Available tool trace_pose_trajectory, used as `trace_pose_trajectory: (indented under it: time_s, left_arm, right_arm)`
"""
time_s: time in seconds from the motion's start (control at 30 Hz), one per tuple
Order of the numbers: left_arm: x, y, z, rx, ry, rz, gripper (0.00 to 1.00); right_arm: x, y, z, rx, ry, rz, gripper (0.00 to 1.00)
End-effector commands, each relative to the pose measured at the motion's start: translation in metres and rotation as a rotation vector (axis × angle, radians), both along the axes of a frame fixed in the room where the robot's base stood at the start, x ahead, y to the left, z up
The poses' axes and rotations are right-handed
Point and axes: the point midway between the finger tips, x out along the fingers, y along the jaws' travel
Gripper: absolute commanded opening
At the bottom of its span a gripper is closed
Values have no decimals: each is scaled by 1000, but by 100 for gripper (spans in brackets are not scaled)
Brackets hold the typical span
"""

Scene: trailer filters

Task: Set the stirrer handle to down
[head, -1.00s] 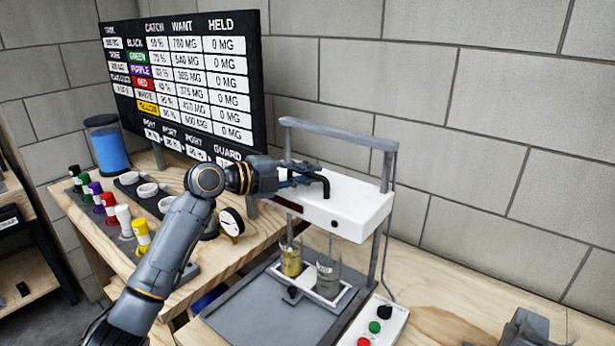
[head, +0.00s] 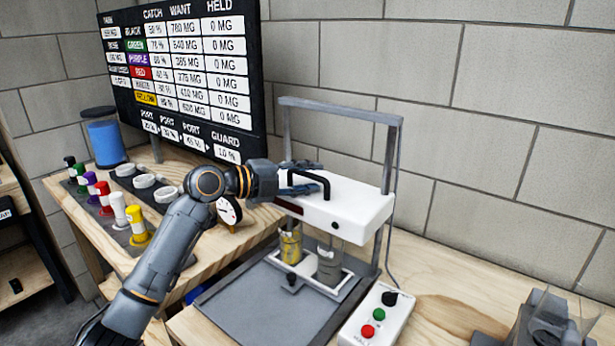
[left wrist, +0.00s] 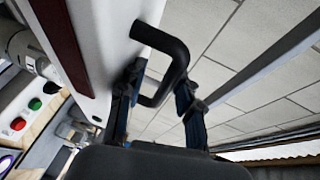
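The stirrer (head: 345,211) has a white head on a grey frame, above two glass beakers. Its black bent handle (head: 324,184) sticks out of the head on the side facing my left arm. My left gripper (head: 304,178) is at the handle with its fingers apart, one above and one below it. My right gripper is not in view.
A control box (head: 376,315) with red, green and black knobs lies before the stirrer. Yellow (head: 291,246) and grey (head: 330,265) beakers stand under the head. A gauge (head: 229,210) is close below my left wrist. Coloured vials stand at left; a black chart board (head: 185,80) is behind.

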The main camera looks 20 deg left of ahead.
Motion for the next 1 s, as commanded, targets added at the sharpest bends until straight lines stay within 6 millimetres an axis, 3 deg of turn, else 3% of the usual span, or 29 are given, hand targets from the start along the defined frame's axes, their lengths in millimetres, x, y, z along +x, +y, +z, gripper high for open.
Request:
trace_pose_trajectory:
  time_s: [0.33, 0.7, 1.0]
  left_arm:
    - [-9, 10, 3, 1, -3, 3, 36]
    - [-64, 60, 16, 3, -1, 3, 36]
    - [-86, 80, 22, 1, -1, 1, 36]
  right_arm:
    - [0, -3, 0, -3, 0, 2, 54]
    - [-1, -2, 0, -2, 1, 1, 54]
    - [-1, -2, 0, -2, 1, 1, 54]
